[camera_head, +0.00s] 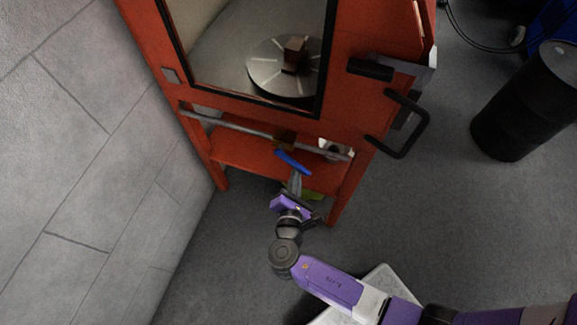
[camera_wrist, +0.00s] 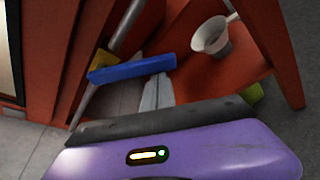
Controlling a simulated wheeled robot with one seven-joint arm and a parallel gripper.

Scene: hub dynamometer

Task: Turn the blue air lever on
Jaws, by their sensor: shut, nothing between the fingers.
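The blue air lever (camera_head: 293,162) sits on a brass valve body (camera_head: 284,140) on the grey pipe (camera_head: 225,123) below the orange cabinet. In the head view it slants down to the right from the valve. It also shows in the wrist view as a blue bar (camera_wrist: 132,69), with the yellow valve body (camera_wrist: 101,61) behind its left end. My gripper (camera_head: 295,176) is shut and empty, with its fingertips just below the lever. In the wrist view the fingertips (camera_wrist: 160,80) reach the lever's lower edge near its right part; I cannot tell whether they touch.
The orange cabinet (camera_head: 350,100) has a window, a black handle (camera_head: 408,140) and legs around the low shelf (camera_head: 240,151). A white cup-like part (camera_wrist: 210,37) is right of the lever. A grey wall (camera_head: 90,150) stands left, a black barrel (camera_head: 525,105) right.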

